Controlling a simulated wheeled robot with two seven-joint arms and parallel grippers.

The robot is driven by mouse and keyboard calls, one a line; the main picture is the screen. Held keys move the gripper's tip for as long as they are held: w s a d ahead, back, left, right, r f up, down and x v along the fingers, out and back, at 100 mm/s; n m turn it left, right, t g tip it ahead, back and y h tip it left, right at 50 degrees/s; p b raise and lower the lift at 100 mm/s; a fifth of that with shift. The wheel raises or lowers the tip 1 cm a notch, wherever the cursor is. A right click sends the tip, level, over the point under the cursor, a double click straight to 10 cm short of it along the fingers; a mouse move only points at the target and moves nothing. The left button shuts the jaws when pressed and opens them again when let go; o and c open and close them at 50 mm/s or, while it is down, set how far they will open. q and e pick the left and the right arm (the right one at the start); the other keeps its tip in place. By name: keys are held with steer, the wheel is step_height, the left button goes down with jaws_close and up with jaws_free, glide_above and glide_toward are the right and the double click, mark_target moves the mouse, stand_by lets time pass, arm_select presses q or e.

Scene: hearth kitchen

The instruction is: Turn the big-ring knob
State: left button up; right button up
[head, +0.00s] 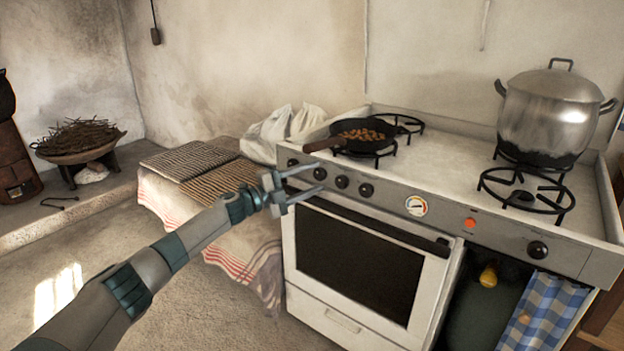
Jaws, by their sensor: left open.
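More dark knobs, including this one (366,190), sit in a row at the panel's left end. No label tells me which is the big-ring knob. My left gripper (319,177) is open and empty, its fingers pointing right in front of the left row. In the picture it overlaps the panel near those knobs; I cannot tell whether it touches. My right gripper is out of view.
A large lidded pot (550,112) stands on the stove's back right. A pan (363,132) of brown food sits on a left burner, its handle sticking out leftward over the front edge. The oven door (365,265) is closed. A blue checked cloth (545,312) hangs at lower right.

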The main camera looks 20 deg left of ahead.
arm_select(q)
steer(key=v, duration=1.7)
steer(key=shift+p, duration=0.45)
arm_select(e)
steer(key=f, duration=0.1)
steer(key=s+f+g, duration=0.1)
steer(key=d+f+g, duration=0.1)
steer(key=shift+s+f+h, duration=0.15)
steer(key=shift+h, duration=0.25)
arm_select(q)
steer(key=shift+a, duration=0.1)
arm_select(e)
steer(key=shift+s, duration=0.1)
